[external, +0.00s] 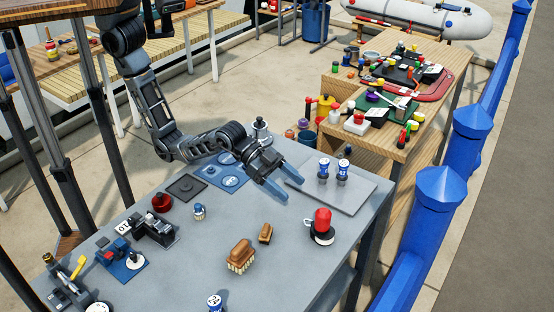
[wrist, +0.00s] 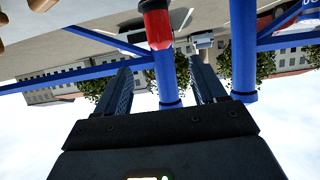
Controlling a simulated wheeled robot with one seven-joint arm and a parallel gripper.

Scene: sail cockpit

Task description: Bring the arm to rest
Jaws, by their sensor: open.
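My arm reaches over the grey table (external: 190,262) from the upper left in the external view. My gripper (external: 283,190) is open and empty above the table, left of a grey plate (external: 345,200) that bears two blue-and-white cans (external: 323,167). In the wrist view my gripper (wrist: 162,90) shows its two dark fingers spread apart with nothing between them. A red-topped thing (external: 322,220) with a black and white base stands on the table right of the gripper. It also shows in the wrist view (wrist: 157,25), past the fingertips.
Two brown brushes (external: 240,256) lie at the table's front. A red round thing (external: 162,202), a small blue-and-white bottle (external: 199,211) and dark devices (external: 150,230) stand at the left. A wooden bench (external: 440,85) with many items is behind. Blue posts (external: 435,205) line the right.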

